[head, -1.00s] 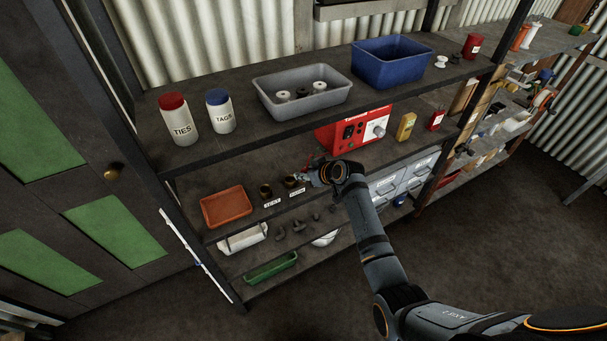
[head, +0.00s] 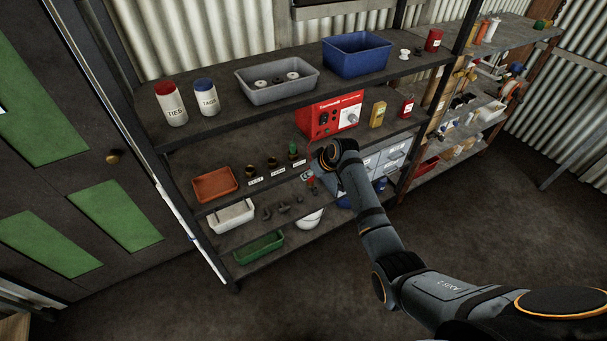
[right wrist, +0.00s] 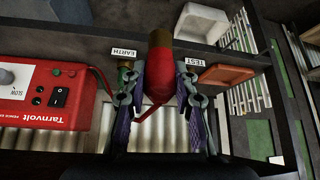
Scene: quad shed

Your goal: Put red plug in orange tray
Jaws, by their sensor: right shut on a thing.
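The red plug (right wrist: 159,82) has a red body with a duller olive end and a red lead. My right gripper (right wrist: 157,90) is shut on it, a finger on each side, in the right wrist view. In the head view my right gripper (head: 310,176) is in front of the middle shelf's edge, to the right of the orange tray, and mostly hidden by its wrist. The orange tray (head: 215,184) is on the middle shelf at the left and looks empty. It also shows in the right wrist view (right wrist: 228,75). My left gripper is out of view.
Labelled dark sockets (head: 250,170) stand between tray and gripper; a green plug (head: 293,148) stands in one. The red Tarnvolt box (head: 322,121) is behind. The upper shelf (head: 225,127) overhangs; a white bin (head: 232,215) and green tray (head: 260,247) are lower.

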